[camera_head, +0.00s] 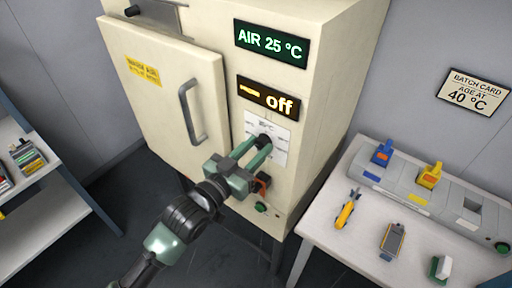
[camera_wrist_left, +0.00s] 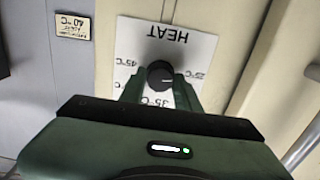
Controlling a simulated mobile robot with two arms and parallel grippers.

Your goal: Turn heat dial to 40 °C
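The heat dial is a black round knob (camera_wrist_left: 159,74) on a white plate headed HEAT (camera_wrist_left: 190,45), with marks for 25, 35 and 45 °C, upside down in the wrist view. Its white pointer line points right, roughly toward the 25 °C side. The cabinet's displays read AIR 25 °C (camera_head: 271,44) and off (camera_head: 268,97). My right gripper is not in view.
The cream cabinet door (camera_head: 160,90) with a grey handle is shut, left of the dial. A green button (camera_head: 261,208) sits low on the cabinet. A white table (camera_head: 325,235) at right holds a grey rack and tools.

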